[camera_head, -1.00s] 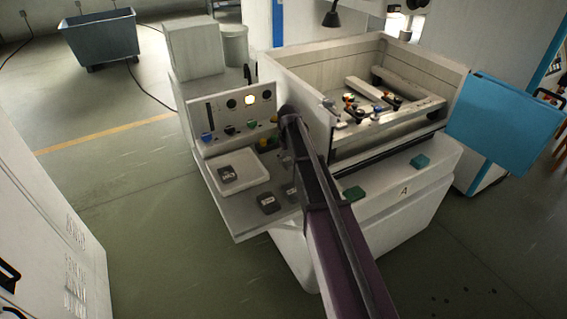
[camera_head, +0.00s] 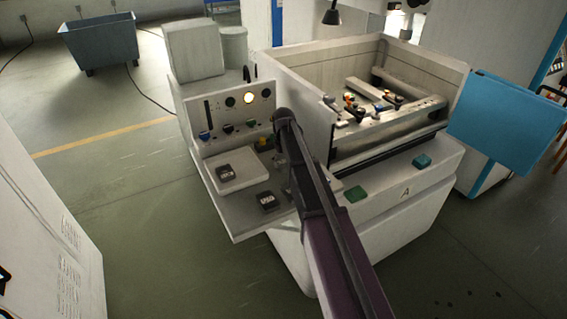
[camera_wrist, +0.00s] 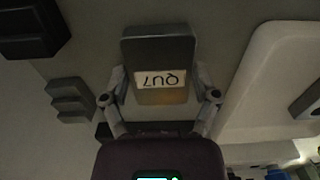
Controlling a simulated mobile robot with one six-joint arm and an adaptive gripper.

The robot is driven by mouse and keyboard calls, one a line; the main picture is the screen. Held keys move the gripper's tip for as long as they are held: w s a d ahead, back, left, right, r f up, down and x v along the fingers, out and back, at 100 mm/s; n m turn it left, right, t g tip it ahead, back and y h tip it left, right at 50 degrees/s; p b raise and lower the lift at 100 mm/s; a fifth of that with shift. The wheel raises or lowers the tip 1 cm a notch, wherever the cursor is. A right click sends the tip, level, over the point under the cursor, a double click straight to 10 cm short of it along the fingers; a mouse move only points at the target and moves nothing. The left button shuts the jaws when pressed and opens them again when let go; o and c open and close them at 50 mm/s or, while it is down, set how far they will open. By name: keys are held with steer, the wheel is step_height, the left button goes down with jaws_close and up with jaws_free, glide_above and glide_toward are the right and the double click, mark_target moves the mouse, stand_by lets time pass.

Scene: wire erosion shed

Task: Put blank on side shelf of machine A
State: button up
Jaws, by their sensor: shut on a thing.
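In the wrist view my gripper (camera_wrist: 160,97) is shut on a dark grey blank (camera_wrist: 160,48), with one finger on each side. The blank's pale label appears upside down. The grey side shelf (camera_head: 238,223) of machine A (camera_head: 375,205) lies beneath it. In the head view my gripper end is over the shelf's right part, mostly hidden by my arm. Whether the held blank touches the shelf I cannot tell.
A white tray (camera_head: 250,161) on the shelf holds another dark blank (camera_head: 226,173). A further dark blank (camera_head: 267,200) lies in front of the tray. A control panel (camera_head: 215,115) rises behind, and the machine's tank wall (camera_head: 308,110) stands at the right.

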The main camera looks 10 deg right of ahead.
mark_target(284, 162)
steer(key=shift+f, duration=0.15)
steer(key=o, duration=1.2)
steer(key=shift+c, duration=0.2)
step_height(284, 162, up, 12)
steer(key=p, duration=1.2)
steer(key=shift+r, duration=0.2)
steer(key=shift+s, duration=0.1)
steer(key=s+m, duration=0.3)
steer(key=s, duration=2.6)
steer(key=shift+m, duration=0.3)
